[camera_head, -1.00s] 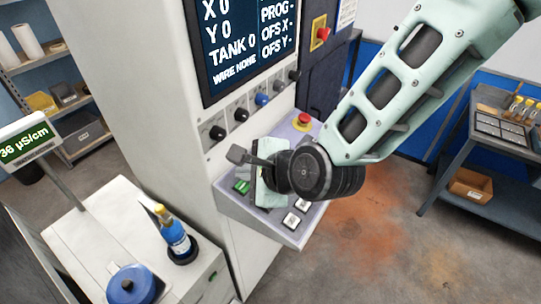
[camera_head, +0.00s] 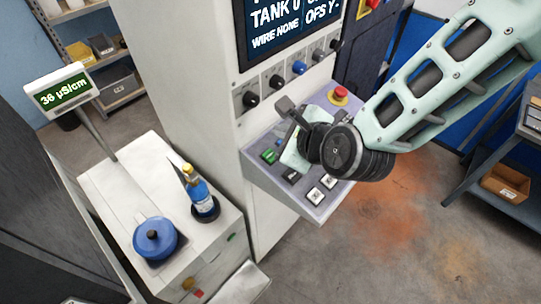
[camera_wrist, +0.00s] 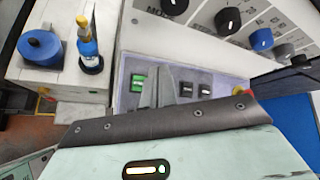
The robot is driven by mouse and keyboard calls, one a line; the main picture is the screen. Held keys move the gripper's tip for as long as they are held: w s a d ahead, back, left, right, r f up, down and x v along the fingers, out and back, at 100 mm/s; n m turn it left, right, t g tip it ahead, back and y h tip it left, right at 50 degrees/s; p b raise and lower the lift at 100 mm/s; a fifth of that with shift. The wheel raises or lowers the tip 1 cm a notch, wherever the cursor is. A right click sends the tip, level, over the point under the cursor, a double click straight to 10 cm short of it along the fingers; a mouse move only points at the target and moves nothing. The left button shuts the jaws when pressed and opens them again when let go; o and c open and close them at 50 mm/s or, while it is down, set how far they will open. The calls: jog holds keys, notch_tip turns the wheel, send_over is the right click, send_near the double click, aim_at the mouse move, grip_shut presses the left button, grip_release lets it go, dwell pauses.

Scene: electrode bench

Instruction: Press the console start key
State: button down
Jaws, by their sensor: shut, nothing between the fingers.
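The console's sloped key panel (camera_head: 318,207) has a green key (camera_head: 269,156) at its left, which I take for the start key; its lettering is too small to read. The green key also shows in the wrist view (camera_wrist: 137,84). My gripper (camera_wrist: 155,84) is shut and empty, with its grey fingers just right of the green key in that view. In the head view the pale hand hangs over the panel beside the green key, and the fingertips are hard to make out. I cannot tell whether they touch the panel.
A red emergency button (camera_head: 340,95) stands at the panel's upper right. White keys (camera_head: 321,190) lie at its front, below a row of knobs (camera_head: 299,67). At left, a white cabinet (camera_head: 110,190) bears a blue pot (camera_head: 155,240) and a blue bottle (camera_head: 197,190).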

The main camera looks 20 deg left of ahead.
aim_at(268, 150)
jog(key=f+b, duration=0.1)
jog(key=f, duration=0.1)
jog(key=f+b, duration=0.1)
jog(key=f, duration=0.1)
jog(key=a+f+b, duration=0.1)
jog(key=f, duration=0.1)
jog(key=shift+w+f+b, duration=0.1)
jog(key=shift+w+b, duration=0.1)
jog(key=shift+b, duration=0.15)
jog(key=shift+a+f+b, duration=0.15)
jog(key=shift+f+b, duration=0.15)
jog(key=shift+f, duration=0.1)
dwell(1.3)
jog(key=shift+w+f+b, duration=0.1)
jog(key=shift+f+b, duration=0.2)
jog(key=shift+b, duration=0.25)
jog(key=shift+a+f+b, duration=0.15)
jog(key=shift+f+b, duration=0.2)
jog(key=shift+b, duration=0.05)
dwell(0.5)
jog(key=shift+r, duration=0.1)
jog(key=shift+r+p, duration=0.4)
jog(key=shift+r, duration=0.3)
